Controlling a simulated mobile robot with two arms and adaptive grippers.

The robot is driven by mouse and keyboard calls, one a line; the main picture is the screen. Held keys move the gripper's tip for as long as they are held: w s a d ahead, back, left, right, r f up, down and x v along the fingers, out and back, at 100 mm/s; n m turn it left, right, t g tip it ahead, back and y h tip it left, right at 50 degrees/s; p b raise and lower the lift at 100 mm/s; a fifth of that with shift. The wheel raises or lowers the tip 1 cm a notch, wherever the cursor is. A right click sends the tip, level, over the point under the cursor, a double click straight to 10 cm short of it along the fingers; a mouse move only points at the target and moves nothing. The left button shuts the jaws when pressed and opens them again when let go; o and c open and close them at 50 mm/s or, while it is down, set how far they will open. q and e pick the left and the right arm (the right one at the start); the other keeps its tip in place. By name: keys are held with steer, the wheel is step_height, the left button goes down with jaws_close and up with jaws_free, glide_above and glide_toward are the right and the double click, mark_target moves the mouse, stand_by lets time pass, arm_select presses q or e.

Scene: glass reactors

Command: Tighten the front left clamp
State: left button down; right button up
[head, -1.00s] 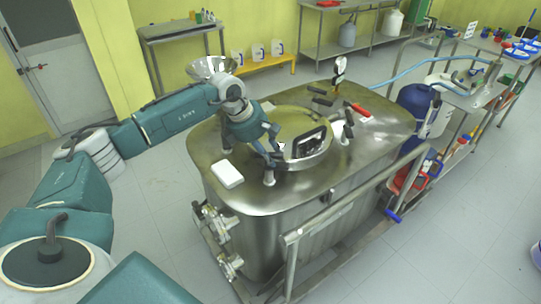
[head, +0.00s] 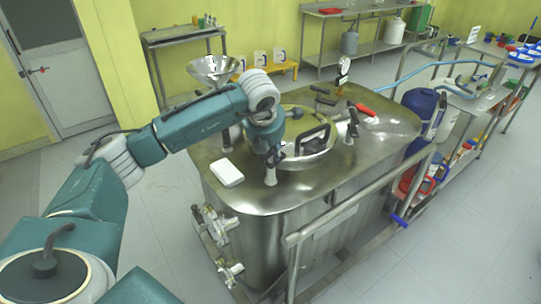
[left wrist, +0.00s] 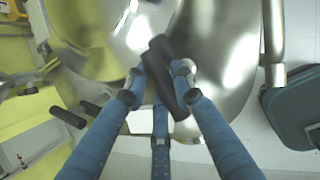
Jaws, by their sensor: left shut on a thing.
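The steel reactor (head: 245,195) has a round lid (head: 300,158) with a dark rectangular handle (head: 306,143). My left gripper (head: 271,158) reaches down at the lid's front left edge, beside a short pale post (head: 270,177). In the left wrist view, the fingers of my left gripper (left wrist: 163,85) are closed around the black bar handle of the front left clamp (left wrist: 160,66). The fingers hide part of this clamp in the head view. Another clamp with a black handle (head: 352,124) stands at the lid's right. My right gripper is not seen.
A white block (head: 227,173) lies on the reactor top, left of the gripper. A red-handled tool (head: 366,109) lies at the right. A steel funnel (head: 214,68) is behind my arm. A metal rail (head: 340,215) runs along the front right side.

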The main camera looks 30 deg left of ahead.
arm_select(q)
steer(key=shift+n+g+y+b, duration=0.3)
steer(key=shift+n+y+b, duration=0.3)
steer(key=shift+n, duration=1.1)
steer(key=shift+a, duration=0.1)
steer(key=c, duration=1.4)
jaws_free()
steer(key=shift+c, duration=0.2)
steer(key=shift+s, duration=0.1)
steer(key=v, duration=1.2)
steer(key=shift+d, duration=0.25)
